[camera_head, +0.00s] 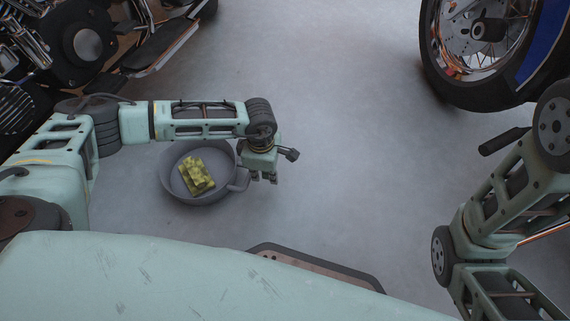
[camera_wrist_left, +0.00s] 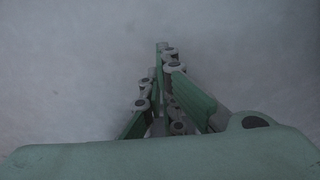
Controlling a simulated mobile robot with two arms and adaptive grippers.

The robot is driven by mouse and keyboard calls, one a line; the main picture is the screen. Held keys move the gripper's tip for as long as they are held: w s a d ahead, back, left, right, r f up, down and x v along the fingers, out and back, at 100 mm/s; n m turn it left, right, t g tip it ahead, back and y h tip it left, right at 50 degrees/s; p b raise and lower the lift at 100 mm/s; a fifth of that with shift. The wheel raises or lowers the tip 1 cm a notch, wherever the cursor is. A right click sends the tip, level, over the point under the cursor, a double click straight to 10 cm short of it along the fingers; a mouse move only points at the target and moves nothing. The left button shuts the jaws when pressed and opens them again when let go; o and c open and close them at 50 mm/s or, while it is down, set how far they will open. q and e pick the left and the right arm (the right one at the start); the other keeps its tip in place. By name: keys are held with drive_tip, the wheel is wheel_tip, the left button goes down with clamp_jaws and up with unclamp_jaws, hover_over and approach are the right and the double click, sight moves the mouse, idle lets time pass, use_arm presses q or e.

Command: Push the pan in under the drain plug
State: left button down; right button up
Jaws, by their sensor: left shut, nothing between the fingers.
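The round grey pan (camera_head: 173,191) stands on the floor below my left forearm in the head view. A yellow-green patterned block or folded cloth (camera_head: 197,176) lies in it. In the left wrist view the shut fingers (camera_wrist_left: 162,85) show over bare floor, without the pan. I cannot make out the drain plug. My right gripper is outside the view.
A motorcycle's engine and footboard (camera_head: 155,45) are at the upper left, beyond the pan. Another motorcycle's wheel (camera_head: 480,45) stands at the upper right. The grey floor (camera_head: 335,110) between them is clear. My right arm is at the right edge.

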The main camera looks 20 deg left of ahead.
use_arm(q)
drive_tip(key=s+a+p, duration=0.1)
drive_tip(key=a, duration=0.4)
drive_tip(key=a+p, duration=0.2)
drive_tip(key=a, duration=0.3)
drive_tip(key=s+a+p, duration=0.1)
drive_tip(key=a, duration=0.4)
drive_tip(key=shift+s+a+r+p, duration=0.15)
drive_tip(key=shift+s+r+p, duration=0.05)
drive_tip(key=shift+s+p, duration=0.1)
hover_over(179, 172)
drive_tip(key=shift+w+f, duration=0.1)
drive_tip(key=shift+f, duration=0.1)
drive_tip(key=shift+a, duration=0.2)
